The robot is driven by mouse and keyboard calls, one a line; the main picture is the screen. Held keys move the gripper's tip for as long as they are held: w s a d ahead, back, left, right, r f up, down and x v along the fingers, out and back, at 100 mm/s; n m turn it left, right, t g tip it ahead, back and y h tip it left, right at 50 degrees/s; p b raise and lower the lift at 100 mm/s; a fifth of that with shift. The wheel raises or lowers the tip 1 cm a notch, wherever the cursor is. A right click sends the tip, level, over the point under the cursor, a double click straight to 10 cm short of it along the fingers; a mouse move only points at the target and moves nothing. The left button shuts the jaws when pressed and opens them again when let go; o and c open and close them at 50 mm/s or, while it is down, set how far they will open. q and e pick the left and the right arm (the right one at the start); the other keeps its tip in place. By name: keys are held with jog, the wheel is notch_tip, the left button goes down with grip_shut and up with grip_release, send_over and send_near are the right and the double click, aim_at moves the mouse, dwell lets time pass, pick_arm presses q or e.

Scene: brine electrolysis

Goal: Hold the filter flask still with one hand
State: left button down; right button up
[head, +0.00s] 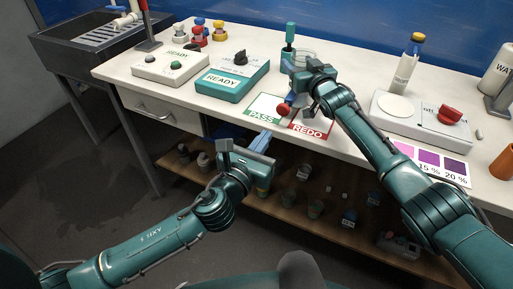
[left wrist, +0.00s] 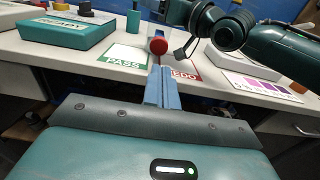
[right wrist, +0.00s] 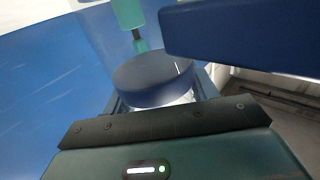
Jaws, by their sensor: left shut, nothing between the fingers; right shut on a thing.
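My right gripper (head: 298,92) is over the back of the PASS and REDO cards, shut on a dark round-topped piece (right wrist: 152,78) that sits between its fingers in the right wrist view. Clear glass shows just below that piece. I cannot tell whether this is the filter flask; the wrist hides most of it in the head view. A clear glass rim (head: 304,56) shows behind the gripper. A red ball (head: 284,107) is beside the gripper, also in the left wrist view (left wrist: 158,46). My left gripper (head: 263,142) is shut and empty, in front of the table edge.
The PASS card (head: 262,116) and REDO card (head: 309,129) lie near the front edge. A teal READY box (head: 232,82) is left, a teal upright tool (head: 289,38) behind. A white device (head: 425,122) with a red knob is right. A lower shelf (head: 290,207) holds several small containers.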

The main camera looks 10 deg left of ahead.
pick_arm(q)
jog(key=shift+v, duration=1.65)
pick_arm(e)
jog(key=shift+d+f, duration=0.1)
jog(key=o, duration=1.2)
jog(key=v, duration=1.2)
